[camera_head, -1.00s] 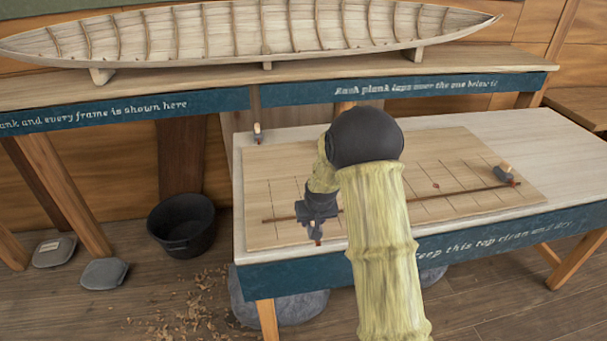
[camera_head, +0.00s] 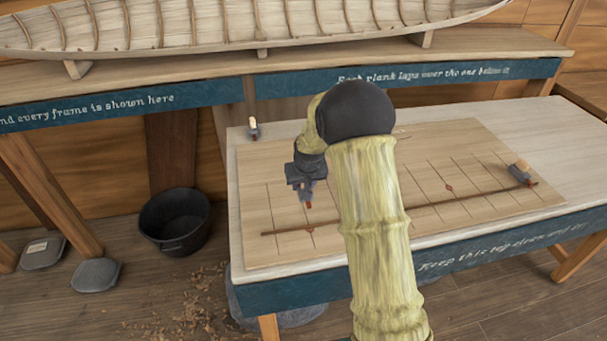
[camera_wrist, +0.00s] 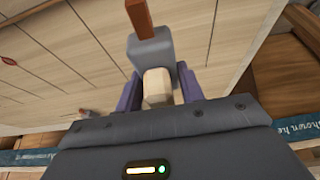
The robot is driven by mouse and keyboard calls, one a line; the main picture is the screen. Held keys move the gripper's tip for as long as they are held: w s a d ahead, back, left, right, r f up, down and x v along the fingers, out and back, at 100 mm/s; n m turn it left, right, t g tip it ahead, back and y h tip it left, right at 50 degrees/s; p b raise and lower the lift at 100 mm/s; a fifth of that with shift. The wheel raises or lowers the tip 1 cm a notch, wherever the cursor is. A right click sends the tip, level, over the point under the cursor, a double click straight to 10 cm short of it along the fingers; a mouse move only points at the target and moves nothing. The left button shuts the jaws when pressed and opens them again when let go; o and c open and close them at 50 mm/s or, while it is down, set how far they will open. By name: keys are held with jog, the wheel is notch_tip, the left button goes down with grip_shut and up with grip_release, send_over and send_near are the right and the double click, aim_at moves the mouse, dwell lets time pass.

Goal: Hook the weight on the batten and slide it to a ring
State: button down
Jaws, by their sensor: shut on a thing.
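My gripper (camera_head: 306,187) is shut on a weight (camera_wrist: 152,50), a grey block with a pale wooden knob and a red-brown hook. The jaws hold the knob in the wrist view, and the hook points away from the gripper. In the head view the held weight is over the left part of the gridded board, behind the batten's left end and apart from the batten. The batten (camera_head: 400,209) is a thin brown strip lying across the board. A small ring mark (camera_head: 449,187) shows near its middle. My arm hides some of the board.
A second weight (camera_head: 520,173) sits at the batten's right end. A third weight (camera_head: 254,129) stands at the table's back left corner. A long bench (camera_head: 200,80) carrying a model hull (camera_head: 200,35) is behind. A black bucket (camera_head: 174,222) is on the floor at left.

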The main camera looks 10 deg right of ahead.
jog(key=shift+w+r, duration=0.1)
jog(key=shift+w, duration=0.3)
jog(key=shift+s+d, duration=0.25)
jog(key=shift+s, duration=0.2)
jog(key=shift+a+f+b, duration=0.1)
jog(key=shift+f+b, duration=1.05)
jog(key=shift+f, duration=0.5)
jog(key=shift+w+f+b, duration=0.15)
jog(key=shift+f+b, duration=1.15)
jog(key=shift+f, duration=0.8)
jog(key=shift+w, duration=0.1)
